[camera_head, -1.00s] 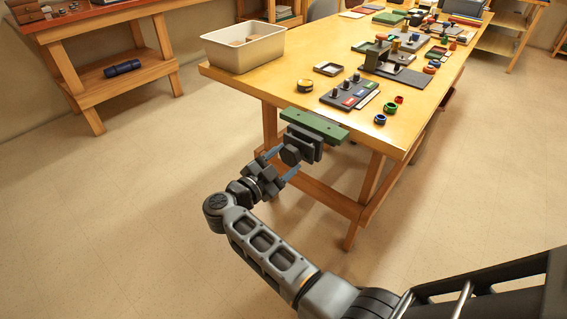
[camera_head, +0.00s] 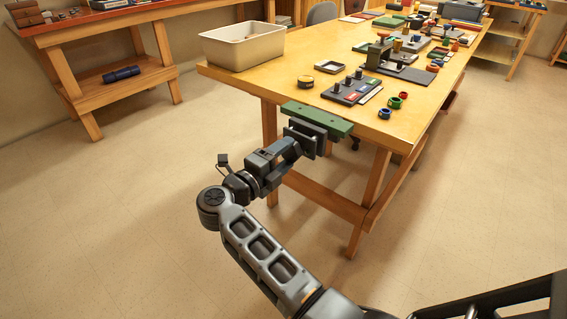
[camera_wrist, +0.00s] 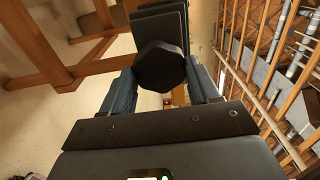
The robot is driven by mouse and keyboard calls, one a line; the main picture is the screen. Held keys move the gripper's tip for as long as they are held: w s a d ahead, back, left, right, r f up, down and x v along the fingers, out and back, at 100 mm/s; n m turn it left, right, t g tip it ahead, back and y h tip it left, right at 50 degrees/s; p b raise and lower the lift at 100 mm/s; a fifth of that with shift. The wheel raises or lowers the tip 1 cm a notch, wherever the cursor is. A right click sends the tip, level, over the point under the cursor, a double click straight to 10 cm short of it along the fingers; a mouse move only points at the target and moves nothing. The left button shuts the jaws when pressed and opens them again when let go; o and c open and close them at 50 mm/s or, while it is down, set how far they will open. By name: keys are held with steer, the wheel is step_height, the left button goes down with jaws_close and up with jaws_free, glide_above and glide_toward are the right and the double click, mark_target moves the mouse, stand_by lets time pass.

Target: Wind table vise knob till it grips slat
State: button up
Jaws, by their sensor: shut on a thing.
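The green slat (camera_head: 316,119) lies level along the near edge of the workbench. The dark vise (camera_head: 307,139) sits against the slat's near side; whether its jaws press on the slat cannot be told. In the wrist view the vise's stacked dark plates (camera_wrist: 160,20) stand behind a dark, many-sided knob (camera_wrist: 160,67). My gripper (camera_head: 291,147) reaches the knob from the near side and is shut on it. In the wrist view one finger is on each side of the knob. The fingers hide most of the knob in the head view.
The workbench (camera_head: 240,80) holds a cream bin (camera_head: 242,50), a dark board with pegs (camera_head: 351,90), small coloured rings (camera_head: 397,102) and a yellow-black roll (camera_head: 305,82). Its legs and brace stand beside my gripper. The floor on the near side is open.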

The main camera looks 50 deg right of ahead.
steer(key=m+b, duration=0.5)
steer(key=shift+f, duration=0.35)
steer(key=m+b, duration=0.3)
steer(key=shift+r, duration=0.15)
steer(key=o, duration=1.1)
steer(key=shift+r, duration=0.1)
steer(key=shift+c, duration=0.2)
steer(key=shift+a, duration=0.1)
steer(key=a, duration=0.7)
steer(key=shift+s+a, duration=0.15)
steer(key=shift+a, duration=0.2)
